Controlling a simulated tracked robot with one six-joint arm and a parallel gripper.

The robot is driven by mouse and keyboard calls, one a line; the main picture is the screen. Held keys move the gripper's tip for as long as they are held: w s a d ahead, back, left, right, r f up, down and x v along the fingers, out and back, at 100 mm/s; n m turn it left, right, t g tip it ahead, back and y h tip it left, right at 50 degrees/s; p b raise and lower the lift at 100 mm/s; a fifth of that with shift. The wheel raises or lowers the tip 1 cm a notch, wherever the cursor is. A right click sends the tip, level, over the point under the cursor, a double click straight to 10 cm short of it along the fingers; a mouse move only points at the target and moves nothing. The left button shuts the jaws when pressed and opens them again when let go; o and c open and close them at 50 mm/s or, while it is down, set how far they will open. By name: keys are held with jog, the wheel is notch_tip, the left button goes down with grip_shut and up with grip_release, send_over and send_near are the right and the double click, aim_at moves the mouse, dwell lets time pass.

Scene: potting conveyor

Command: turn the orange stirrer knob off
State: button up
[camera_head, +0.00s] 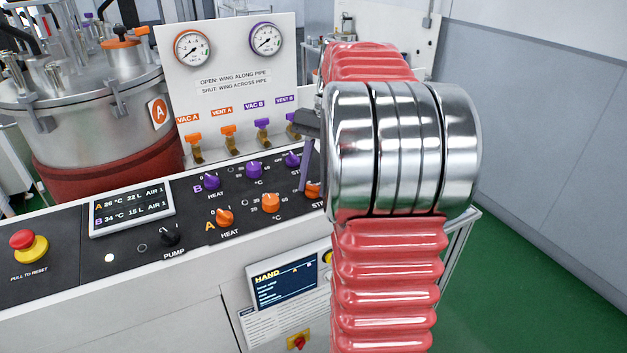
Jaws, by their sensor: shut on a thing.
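The orange stirrer knob (314,190) is at the right end of the A row on the black control panel. Its right part and most of its label are hidden behind my arm, so I cannot read its setting. My gripper (307,186) reaches down from the left side of my arm, with one grey finger showing beside the knob. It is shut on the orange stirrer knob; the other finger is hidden.
Close by are the orange temperature knob (271,202), orange heat knob (224,217) and purple stirrer knob (292,159). Behind stand valve handles (228,132) under a gauge board (226,50). A red emergency button (22,239) is far left. Green floor is clear at right.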

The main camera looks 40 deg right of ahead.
jog(key=shift+w+r, duration=0.1)
jog(key=o, duration=1.1)
jog(key=shift+c, duration=0.2)
jog(key=v, duration=1.3)
jog(key=shift+r, duration=0.3)
jog(key=shift+d, duration=0.15)
